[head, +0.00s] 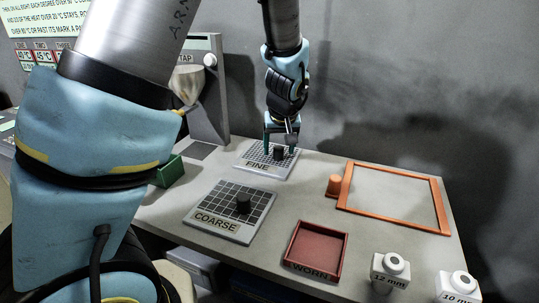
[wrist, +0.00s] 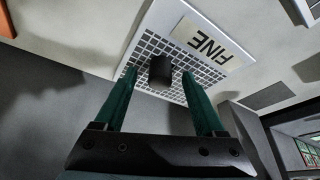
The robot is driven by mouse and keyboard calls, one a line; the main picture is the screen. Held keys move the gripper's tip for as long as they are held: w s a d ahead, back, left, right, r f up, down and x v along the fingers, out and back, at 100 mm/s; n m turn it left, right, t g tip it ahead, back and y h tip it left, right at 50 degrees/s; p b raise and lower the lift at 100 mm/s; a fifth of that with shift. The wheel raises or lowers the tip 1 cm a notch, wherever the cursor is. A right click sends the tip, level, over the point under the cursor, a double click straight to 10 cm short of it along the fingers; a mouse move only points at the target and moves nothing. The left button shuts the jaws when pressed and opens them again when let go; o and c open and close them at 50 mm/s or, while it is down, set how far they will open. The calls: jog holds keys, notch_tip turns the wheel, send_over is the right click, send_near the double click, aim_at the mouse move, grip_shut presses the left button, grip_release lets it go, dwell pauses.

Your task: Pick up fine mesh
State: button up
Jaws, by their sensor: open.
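The fine mesh (head: 253,168) is a light plate with a close grid, a FINE label and a dark knob (head: 279,154). It lies flat at the back of the table. In the wrist view the fine mesh (wrist: 146,41) shows upside down, with its knob (wrist: 160,71) between my fingers. My gripper (head: 280,149) is open and points down at the mesh. Its two green fingers (wrist: 160,85) stand to either side of the knob, apart from it. I cannot tell how far above the plate the fingertips are.
The coarse mesh (head: 257,202) with its own knob lies in front. A red WORN tray (head: 343,262), an orange frame (head: 390,173) and two white weights marked 12 mm (head: 390,271) and 10 mm (head: 458,288) are to the right. A green box (head: 167,172) and the tap stand (head: 205,92) are left.

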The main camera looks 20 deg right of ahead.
jog(key=shift+w+f, duration=0.15)
jog(key=shift+f, duration=0.2)
grip_shut()
dwell(0.4)
